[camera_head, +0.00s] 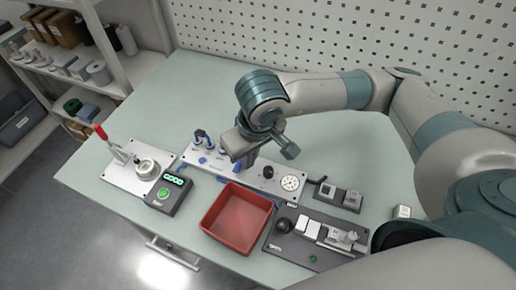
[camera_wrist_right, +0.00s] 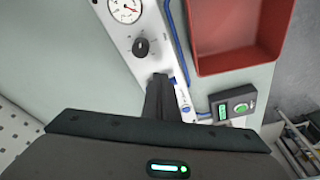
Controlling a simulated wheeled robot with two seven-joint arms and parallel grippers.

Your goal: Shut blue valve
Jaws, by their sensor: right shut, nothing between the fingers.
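The white valve panel (camera_head: 262,183) lies across the middle of the table. Several small valves with blue parts (camera_head: 199,137) stand at its left end, along the back edge. Flat blue round parts (camera_head: 203,161) lie in front of them. My right gripper (camera_head: 238,162) points down over the panel, just right of the valves, and partly covers that area. In the right wrist view its fingers (camera_wrist_right: 160,82) are together and empty, over the panel (camera_wrist_right: 130,62). A small blue spot (camera_wrist_right: 186,109) shows beside them. Whether the fingers touch a valve is unclear. My left gripper is not seen.
A black knob (camera_head: 267,172) and a round gauge (camera_head: 290,183) sit on the panel's right part. A red tray (camera_head: 235,248) stands in front. A tester reading GOOD (camera_head: 168,194) is at left. A fixture (camera_head: 318,240) is at front right. The back left table is clear.

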